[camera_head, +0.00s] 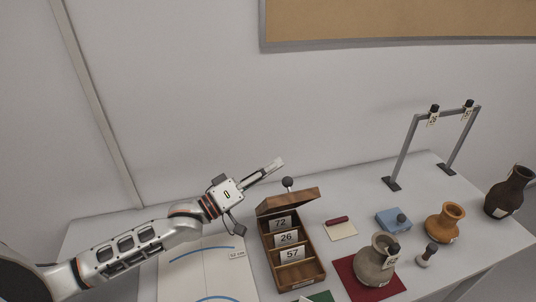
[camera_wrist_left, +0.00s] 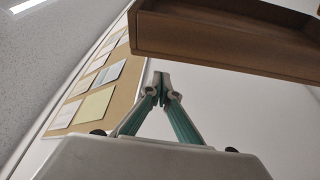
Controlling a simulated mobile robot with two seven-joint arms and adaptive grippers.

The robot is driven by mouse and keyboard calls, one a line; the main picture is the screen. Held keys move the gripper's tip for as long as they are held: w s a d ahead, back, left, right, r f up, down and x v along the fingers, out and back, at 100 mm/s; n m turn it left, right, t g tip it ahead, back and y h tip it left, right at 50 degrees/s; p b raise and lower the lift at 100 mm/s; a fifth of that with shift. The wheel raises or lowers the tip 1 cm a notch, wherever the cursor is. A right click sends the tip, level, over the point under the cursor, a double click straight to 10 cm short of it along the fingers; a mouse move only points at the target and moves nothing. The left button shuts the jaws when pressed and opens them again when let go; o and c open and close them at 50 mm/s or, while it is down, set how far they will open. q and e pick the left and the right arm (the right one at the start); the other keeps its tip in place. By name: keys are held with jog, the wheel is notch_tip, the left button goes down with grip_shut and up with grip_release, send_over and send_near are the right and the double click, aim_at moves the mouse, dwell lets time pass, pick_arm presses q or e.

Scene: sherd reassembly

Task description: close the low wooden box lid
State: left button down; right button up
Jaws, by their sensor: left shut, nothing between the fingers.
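The low wooden box (camera_head: 316,272) stands on the table with its lid (camera_head: 288,201) raised at the far end. Its compartments are uncovered and hold cards marked 72, 26 and 57. My left gripper (camera_head: 278,164) is shut and empty, above and behind the lid, toward the wall. In the left wrist view the shut fingertips (camera_wrist_left: 161,86) appear just below a brown wooden panel (camera_wrist_left: 225,42), which looks like the lid. I cannot tell whether they touch it. My right gripper is not in view.
A dark round knob (camera_head: 287,183) shows behind the lid. A grey-brown jar (camera_head: 374,268) on a red mat (camera_head: 349,285), a blue block (camera_head: 389,218) and an orange pot (camera_head: 444,225) stand right of the box. A metal frame (camera_head: 401,153) stands at the back right. A white sheet (camera_head: 185,275) lies left.

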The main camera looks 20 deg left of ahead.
aim_at(293, 196)
pick_arm(q)
jog(key=s+d+f+m+h, duration=0.1)
jog(key=s+m, duration=0.1)
jog(key=s+d+f+m+b, duration=0.1)
jog(key=s+d+m, duration=0.1)
jog(key=s, duration=0.1)
jog(key=s+d+f+m+h+b, duration=0.1)
jog(key=s+d+f+m, duration=0.1)
jog(key=shift+s+g+h, duration=0.15)
jog(key=shift+g+h, duration=0.15)
jog(key=shift+g, duration=0.1)
jog(key=s+d+f+m+g+h+b, duration=0.2)
jog(key=s+d+f+m+b, duration=0.2)
jog(key=s+f+m+b, duration=0.1)
jog(key=shift+s+f+m+h, duration=0.45)
jog(key=shift+f+m, duration=0.4)
jog(key=shift+m, duration=0.35)
jog(key=s+a, duration=0.7)
jog(key=a, duration=0.3)
jog(key=shift+s+a+f, duration=0.15)
jog(key=shift+s+a, duration=0.1)
jog(key=shift+a, duration=0.15)
